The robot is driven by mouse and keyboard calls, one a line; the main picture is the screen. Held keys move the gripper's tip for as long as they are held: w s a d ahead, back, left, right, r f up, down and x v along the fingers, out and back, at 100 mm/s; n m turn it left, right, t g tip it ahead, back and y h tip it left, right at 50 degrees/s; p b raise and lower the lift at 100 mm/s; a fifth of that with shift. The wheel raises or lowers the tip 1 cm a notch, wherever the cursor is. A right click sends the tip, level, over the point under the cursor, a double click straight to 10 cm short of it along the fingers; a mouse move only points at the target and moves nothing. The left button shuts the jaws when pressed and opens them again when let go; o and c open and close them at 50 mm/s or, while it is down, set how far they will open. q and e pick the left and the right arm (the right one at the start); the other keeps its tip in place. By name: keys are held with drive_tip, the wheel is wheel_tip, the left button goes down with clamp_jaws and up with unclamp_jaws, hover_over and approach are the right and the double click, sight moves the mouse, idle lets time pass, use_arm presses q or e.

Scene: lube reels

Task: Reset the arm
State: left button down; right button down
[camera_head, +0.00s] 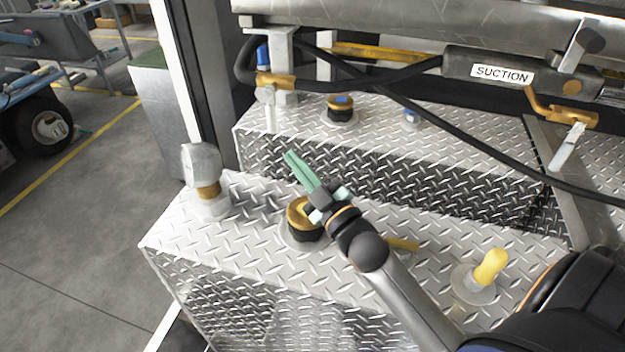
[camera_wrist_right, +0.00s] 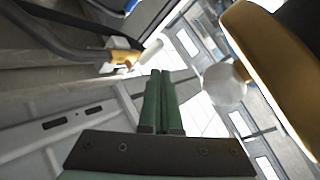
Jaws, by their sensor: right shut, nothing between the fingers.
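My right arm reaches in from the lower right in the head view. Its gripper (camera_head: 290,157) has green fingers that are closed together and empty, pointing up and left above the diamond-plate step. The same shut fingers show in the right wrist view (camera_wrist_right: 160,75). The gripper body is over a brass and black cap (camera_head: 302,218) and hides part of it; I cannot tell whether they touch. My left gripper is in neither view.
A grey-headed fitting (camera_head: 203,165) stands at the step's left end. A yellow-handled knob (camera_head: 490,267) is at right. Behind are a raised step with another cap (camera_head: 341,108), a black hose (camera_head: 420,120) and a pipe labelled SUCTION (camera_head: 501,73). Open floor (camera_head: 80,240) lies left.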

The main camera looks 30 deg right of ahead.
drive_tip(key=v, duration=0.4)
drive_tip(key=shift+d, duration=0.1)
drive_tip(key=shift+s+f, duration=0.1)
drive_tip(key=shift+s, duration=0.5)
